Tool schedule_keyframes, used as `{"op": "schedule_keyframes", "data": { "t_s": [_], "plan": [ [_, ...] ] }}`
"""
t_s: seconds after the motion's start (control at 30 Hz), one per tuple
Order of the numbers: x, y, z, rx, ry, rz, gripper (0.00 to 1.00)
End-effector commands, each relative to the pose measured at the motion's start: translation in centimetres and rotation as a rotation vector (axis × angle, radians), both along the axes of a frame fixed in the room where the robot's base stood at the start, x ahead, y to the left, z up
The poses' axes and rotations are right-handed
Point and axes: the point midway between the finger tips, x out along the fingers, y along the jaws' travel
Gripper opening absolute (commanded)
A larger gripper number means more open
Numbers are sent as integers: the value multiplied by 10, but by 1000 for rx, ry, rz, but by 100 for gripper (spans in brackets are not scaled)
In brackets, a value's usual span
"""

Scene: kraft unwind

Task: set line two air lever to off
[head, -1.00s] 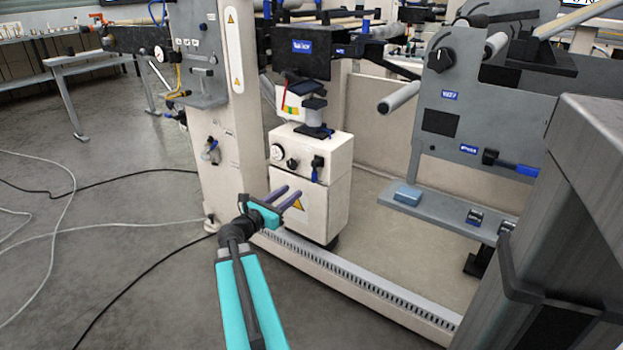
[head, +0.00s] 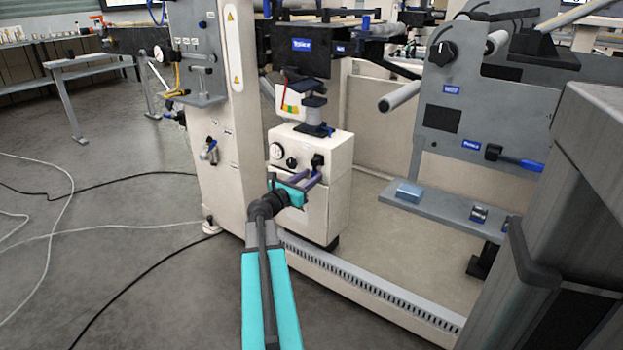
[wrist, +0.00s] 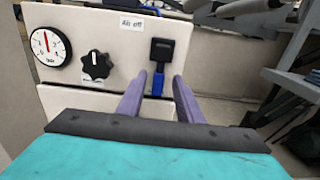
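A small lever with a black body (wrist: 162,50) and a blue handle (wrist: 157,84) is on the cream cabinet front, in the wrist view. The handle hangs down from the body. A label reading "Air off" (wrist: 131,22) is to its upper left. The lever body also shows in the head view (head: 318,160). My gripper (wrist: 160,78) is open, and its two purple fingers point at the lever. In the wrist view the blue handle appears between the fingers; I cannot tell whether they touch it. My gripper (head: 314,178) partly covers the handle in the head view.
A gauge (wrist: 48,47) and a black knob (wrist: 96,65) are left of the lever. Another blue-handled lever (head: 520,162) is on the grey machine at right. A dark metal box (head: 575,220) stands close at right. Cables cross the floor at left.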

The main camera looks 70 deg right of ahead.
Motion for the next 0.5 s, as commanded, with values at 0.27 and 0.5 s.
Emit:
{"op": "schedule_keyframes", "data": {
  "t_s": [0.27,0.5],
  "plan": [
    [-1,-6,0,0,0,1,33],
    [-1,-5,0,0,0,1,18]
  ]
}}
